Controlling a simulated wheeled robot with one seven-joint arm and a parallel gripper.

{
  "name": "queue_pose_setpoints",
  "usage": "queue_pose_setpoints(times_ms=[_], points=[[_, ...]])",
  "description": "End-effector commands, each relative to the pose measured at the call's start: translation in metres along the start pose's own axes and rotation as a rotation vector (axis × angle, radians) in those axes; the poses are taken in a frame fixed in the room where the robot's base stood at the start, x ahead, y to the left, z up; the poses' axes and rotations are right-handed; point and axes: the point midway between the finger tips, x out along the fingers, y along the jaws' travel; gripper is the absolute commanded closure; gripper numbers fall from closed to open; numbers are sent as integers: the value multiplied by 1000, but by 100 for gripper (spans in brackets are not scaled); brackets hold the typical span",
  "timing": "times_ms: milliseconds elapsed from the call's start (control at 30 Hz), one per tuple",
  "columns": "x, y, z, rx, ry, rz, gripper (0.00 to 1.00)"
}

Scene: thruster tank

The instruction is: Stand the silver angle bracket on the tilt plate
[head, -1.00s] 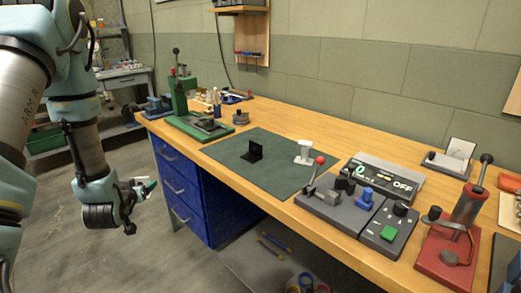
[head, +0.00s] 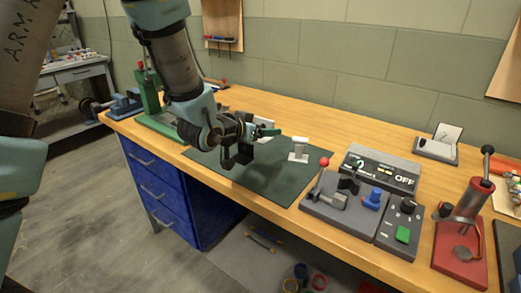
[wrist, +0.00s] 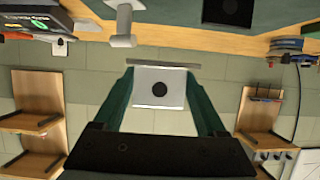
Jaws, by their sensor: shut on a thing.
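My gripper (head: 264,131) is over the green mat on the workbench, left of a white post-like piece. In the wrist view my gripper (wrist: 160,95) is shut on the silver angle bracket (wrist: 172,75), a pale plate with a dark round hole, held between the green fingers. The bracket is not clear in the head view. At the back right of the bench a pale tilted plate (head: 447,133) rests on a grey base, well apart from my gripper. I cannot tell for sure that it is the tilt plate.
The white piece (head: 299,150) stands on the green mat (head: 276,182). A black angle bracket (head: 240,154) is partly hidden near my gripper. A grey lever panel (head: 335,205), an OFF display (head: 382,171) and a red press (head: 460,245) stand to the right. The rear middle bench is clear.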

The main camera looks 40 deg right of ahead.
Motion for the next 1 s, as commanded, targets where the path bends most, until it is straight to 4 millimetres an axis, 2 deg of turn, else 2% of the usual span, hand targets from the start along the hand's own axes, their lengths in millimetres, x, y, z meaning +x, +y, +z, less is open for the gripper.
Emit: queue_pose_setpoints(times_ms=[67, 333, 567, 800, 1000], points=[[2, 5, 3, 3, -3, 10, 82], [18, 6, 41, 3, -5, 13, 82], [24, 6, 56, 4, -2, 11, 82], [36, 6, 83, 3, -3, 11, 82], [39, 6, 90, 4, 1, 10, 82]])
